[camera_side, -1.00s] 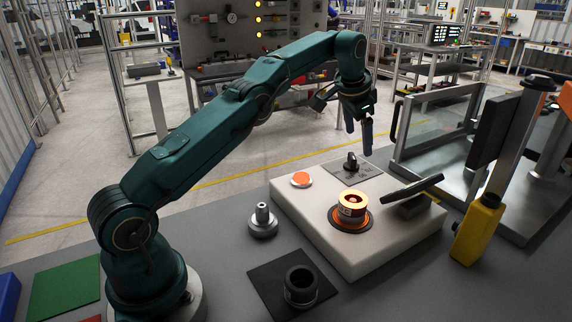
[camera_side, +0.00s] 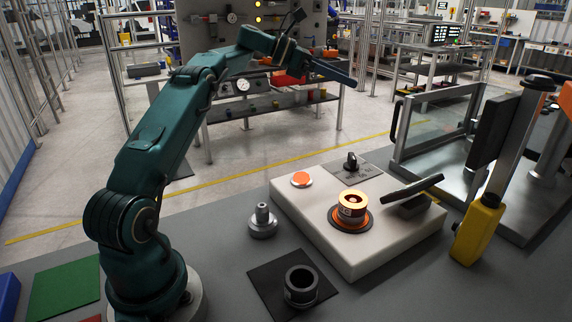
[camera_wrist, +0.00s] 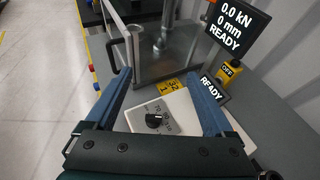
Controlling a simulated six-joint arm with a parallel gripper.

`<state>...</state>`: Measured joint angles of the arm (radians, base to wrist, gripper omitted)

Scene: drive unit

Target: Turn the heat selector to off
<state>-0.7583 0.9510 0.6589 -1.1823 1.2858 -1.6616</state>
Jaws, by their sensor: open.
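The heat selector is a black rotary knob (camera_side: 351,162) on a grey plate at the back of the white heater block (camera_side: 300,222). In the wrist view my gripper (camera_wrist: 165,90) is open and empty.
On the block are an orange button (camera_side: 301,179), a glowing orange ring part (camera_side: 352,205) and a tilted dark display (camera_side: 415,190). A silver fitting (camera_side: 262,220) and a black ring (camera_side: 300,285) stand in front. A metal press frame (camera_side: 440,130) and yellow box (camera_side: 478,230) are at right.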

